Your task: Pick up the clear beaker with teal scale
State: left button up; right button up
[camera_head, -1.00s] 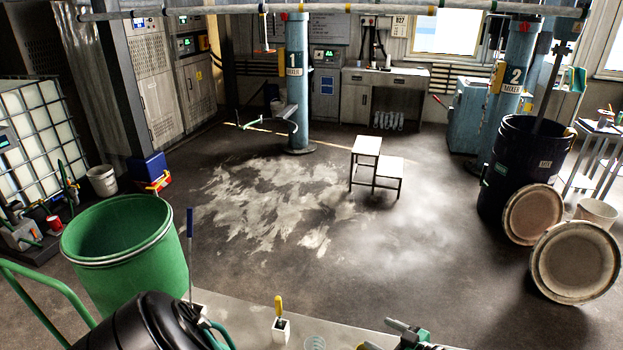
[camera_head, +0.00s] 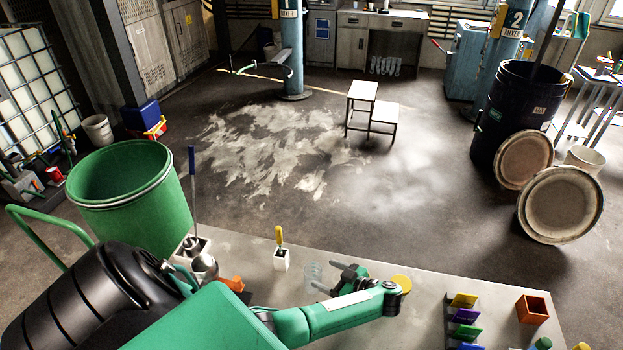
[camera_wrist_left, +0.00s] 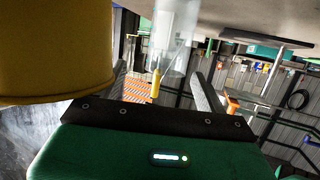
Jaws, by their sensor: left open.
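The clear beaker (camera_head: 313,272) stands on the grey table near its far edge. It shows as a see-through cylinder in the left wrist view (camera_wrist_left: 176,38), ahead of the fingers. My right gripper is not in view.
A yellow round thing (camera_head: 402,283) is close beside my left wrist and looms large in the wrist view (camera_wrist_left: 55,45). A yellow-handled tool in a white holder (camera_head: 281,259) stands left of the beaker. Coloured plates (camera_head: 466,316) and an orange box (camera_head: 533,309) are at right.

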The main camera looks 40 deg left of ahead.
aim_at(307, 269)
pick_arm(q)
jog(key=shift+s+a+f, duration=0.1)
jog(key=shift+a+f, duration=0.1)
jog(key=shift+a, duration=0.5)
jog(key=shift+s+a+f, duration=0.1)
jog(key=shift+s+a, duration=0.25)
jog(key=shift+a, duration=0.25)
jog(key=x, duration=0.4)
jog(key=shift+s+a+f, duration=0.2)
jog(key=shift+s+f, duration=0.05)
jog(key=c, duration=1.1)
